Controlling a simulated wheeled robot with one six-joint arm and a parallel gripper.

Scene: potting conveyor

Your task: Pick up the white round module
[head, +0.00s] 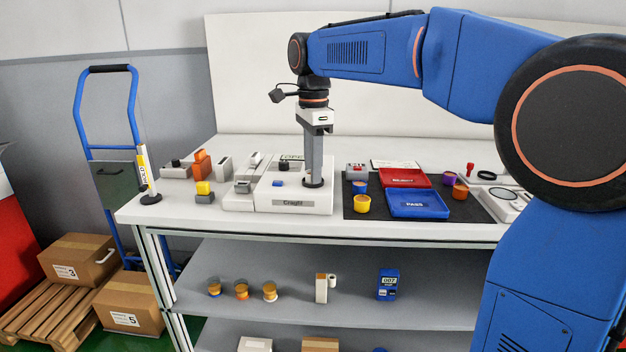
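I cannot make out a white round module for certain in the head view. My gripper (314,180) points straight down at the right part of a white box with a label on its front (293,203). Its long grey fingers are seen edge-on, so their opening does not show. A dark round piece (314,183) is at the fingertips; I cannot tell whether it is gripped or only touched.
A red tray (405,178) and a blue PASS tray (418,205) lie on the mat. Small blocks and fixtures crowd the bench's left side. A HOLD post (147,175) stands at the left corner. The shelf below holds several cups and a blue device (388,284).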

